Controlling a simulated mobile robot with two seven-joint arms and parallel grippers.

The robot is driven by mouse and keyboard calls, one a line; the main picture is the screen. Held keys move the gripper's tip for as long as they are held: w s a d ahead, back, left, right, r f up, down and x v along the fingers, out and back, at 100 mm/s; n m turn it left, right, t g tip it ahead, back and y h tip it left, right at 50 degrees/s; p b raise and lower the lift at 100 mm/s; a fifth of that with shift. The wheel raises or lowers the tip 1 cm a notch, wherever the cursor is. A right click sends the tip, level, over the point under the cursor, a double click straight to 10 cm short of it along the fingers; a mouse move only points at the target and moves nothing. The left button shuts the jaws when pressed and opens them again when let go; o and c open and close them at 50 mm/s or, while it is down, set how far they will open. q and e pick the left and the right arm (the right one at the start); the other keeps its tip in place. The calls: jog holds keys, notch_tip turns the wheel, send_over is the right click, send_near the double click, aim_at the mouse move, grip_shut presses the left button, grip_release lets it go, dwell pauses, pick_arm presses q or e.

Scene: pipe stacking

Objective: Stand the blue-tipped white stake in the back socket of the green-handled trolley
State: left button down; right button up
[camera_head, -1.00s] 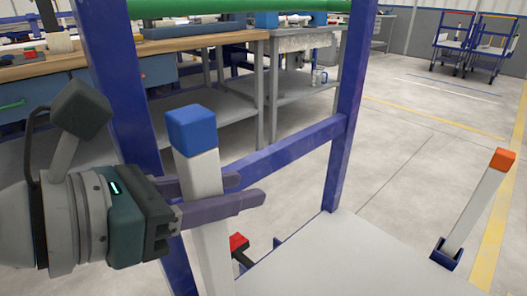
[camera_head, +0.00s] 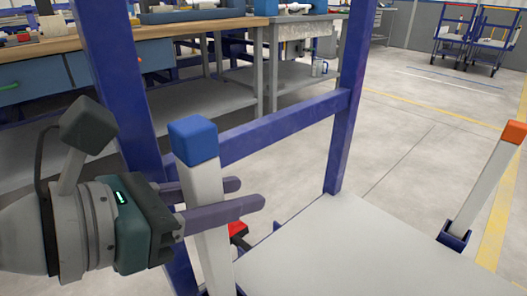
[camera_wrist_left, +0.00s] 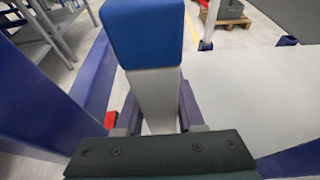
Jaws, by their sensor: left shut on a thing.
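The white stake with a blue tip (camera_head: 205,190) stands nearly upright at the left of the trolley's grey platform (camera_head: 340,255). My left gripper (camera_head: 250,194) is shut on its white shaft, below the blue tip. In the left wrist view the stake (camera_wrist_left: 142,35) rises between the fingers (camera_wrist_left: 158,112). Small dark blue edges show beside its lower part at the bottom of the head view. Its foot is cut off, so I cannot tell whether it is in a socket. The trolley's green handle is out of view. My right gripper is not in view.
A white stake with an orange tip (camera_head: 486,180) stands in a dark blue socket (camera_head: 454,236) at the platform's right. The trolley's blue frame (camera_head: 345,120) rises behind my held stake. A workbench (camera_head: 180,35) stands beyond, and open floor (camera_head: 410,140) lies to the right.

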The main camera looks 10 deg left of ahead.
pick_arm(q)
jog(key=shift+c, duration=2.2)
grip_release()
jog(key=p+v, duration=0.2)
jog(key=v, duration=0.6)
jog(key=shift+s+a+r, duration=0.1)
jog(key=shift+s+a, duration=0.15)
jog(key=shift+s, duration=0.05)
jog(key=shift+s+a+r, duration=0.25)
jog(key=shift+s+a, duration=0.1)
jog(key=shift+s, duration=0.05)
